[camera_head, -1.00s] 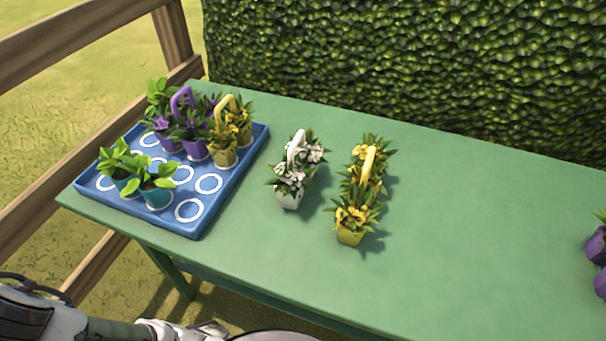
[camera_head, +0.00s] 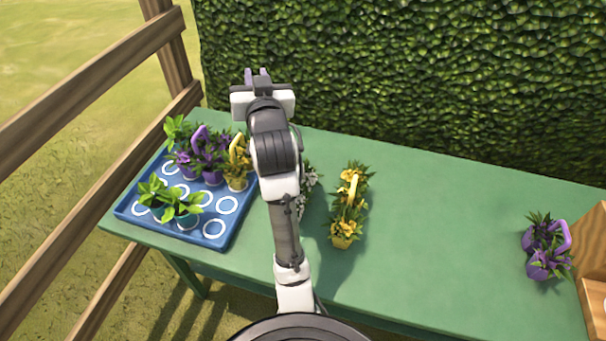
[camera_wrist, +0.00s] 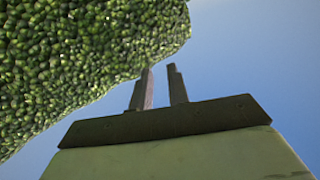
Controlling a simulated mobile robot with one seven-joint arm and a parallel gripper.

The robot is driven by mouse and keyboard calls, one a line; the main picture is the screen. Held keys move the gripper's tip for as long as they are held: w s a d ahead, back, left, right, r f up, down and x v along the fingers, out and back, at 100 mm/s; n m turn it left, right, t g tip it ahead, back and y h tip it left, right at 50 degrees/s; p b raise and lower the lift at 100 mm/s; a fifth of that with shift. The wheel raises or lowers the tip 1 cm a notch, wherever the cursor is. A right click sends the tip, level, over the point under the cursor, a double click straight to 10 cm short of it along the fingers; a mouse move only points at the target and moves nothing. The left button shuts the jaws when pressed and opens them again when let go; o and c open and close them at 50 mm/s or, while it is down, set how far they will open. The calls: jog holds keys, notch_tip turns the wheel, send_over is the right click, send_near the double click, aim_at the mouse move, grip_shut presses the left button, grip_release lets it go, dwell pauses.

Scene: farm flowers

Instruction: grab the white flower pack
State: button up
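The white flower pack (camera_head: 309,182) stands on the green table, right of the blue tray. My arm covers most of it in the head view, and only some white blooms and leaves show at its right side. My gripper (camera_head: 256,74) is raised high and points up toward the hedge, away from the pack. In the wrist view the two fingers of my gripper (camera_wrist: 159,82) stand apart with only sky between them, so it is open and empty. The wrist view shows no flowers.
The blue tray (camera_head: 222,232) holds purple, yellow and green plants. A yellow flower pack (camera_head: 343,229) stands close right of the white one. A purple pack (camera_head: 546,250) and a wooden box (camera_head: 592,258) are far right. A hedge (camera_head: 400,80) rises behind the green table (camera_head: 440,230).

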jog(key=d+f+m+g+h, duration=0.1)
jog(key=d+f+m+g, duration=0.1)
jog(key=d, duration=0.3)
jog(key=m+g+p, duration=0.1)
jog(key=m+g, duration=0.1)
jog(key=g, duration=0.2)
send_over(302, 171)
notch_tip(302, 171, down, 6)
jog(key=s+d+f+m+g+y, duration=0.2)
jog(key=s+d+f+g, duration=0.1)
jog(key=s+f+g, duration=0.4)
jog(key=shift+t, duration=0.5)
jog(key=b+x, duration=0.2)
jog(key=x, duration=0.1)
jog(key=b+x, duration=0.2)
jog(key=s+b+x, duration=0.1)
jog(key=b+x, duration=0.1)
jog(key=x, duration=0.1)
jog(key=shift+w+f, duration=0.2)
jog(key=shift+f, duration=0.45)
jog(key=shift+x, duration=2.25)
jog(key=shift+c, duration=0.5)
grip_shut()
